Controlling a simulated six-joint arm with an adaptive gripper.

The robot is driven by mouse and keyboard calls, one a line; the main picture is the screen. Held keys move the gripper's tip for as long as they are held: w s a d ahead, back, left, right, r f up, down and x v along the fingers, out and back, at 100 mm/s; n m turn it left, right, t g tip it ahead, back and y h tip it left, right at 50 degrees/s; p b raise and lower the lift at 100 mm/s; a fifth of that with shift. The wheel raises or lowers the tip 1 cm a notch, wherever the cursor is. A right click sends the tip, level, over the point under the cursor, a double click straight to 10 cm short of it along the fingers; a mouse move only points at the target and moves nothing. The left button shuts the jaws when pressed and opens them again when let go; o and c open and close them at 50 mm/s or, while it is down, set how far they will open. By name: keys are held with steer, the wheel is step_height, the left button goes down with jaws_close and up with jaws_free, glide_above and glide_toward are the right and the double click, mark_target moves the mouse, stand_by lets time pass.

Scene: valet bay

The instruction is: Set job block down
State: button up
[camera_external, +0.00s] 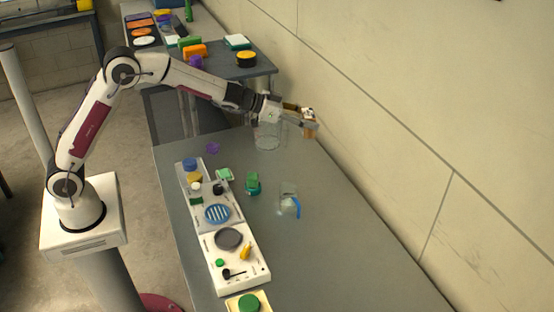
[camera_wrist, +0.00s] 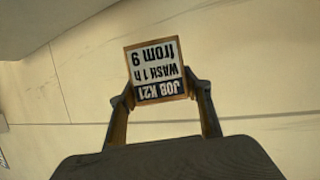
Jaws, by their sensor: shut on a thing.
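The job block (camera_wrist: 158,72) is a small wooden block with a white and black printed label reading "JOB K21, WASH 1 h, from 9", upside down in the wrist view. My gripper (camera_wrist: 160,97) is shut on it, one finger on each side. In the external view my gripper (camera_external: 308,118) holds the job block (camera_external: 309,131) above the far right part of the grey table, close to the wall. A clear glass container (camera_external: 268,136) stands on the table below and to the left of the gripper.
A long white tray (camera_external: 262,273) with dishes and small items runs along the table's left side. A green object (camera_external: 252,181) and a clear cup with a blue handle (camera_external: 288,200) stand mid-table. A second table (camera_external: 222,63) behind holds colored items. The table's right front is clear.

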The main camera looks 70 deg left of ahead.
steer(key=s+a+m+g+h, duration=0.2)
steer(key=s+a+m+h, duration=0.2)
steer(key=s+a, duration=1.2)
steer(key=s+f+m+g+h, duration=0.1)
steer(key=s+m+g+h, duration=0.1)
steer(key=s, duration=1)
steer(key=shift+d+f, duration=0.2)
steer(key=shift+f, duration=1.1)
steer(key=shift+d+f, duration=0.15)
steer(key=shift+f, duration=1.15)
steer(key=shift+f, duration=3.1)
steer(key=shift+f, duration=1.85)
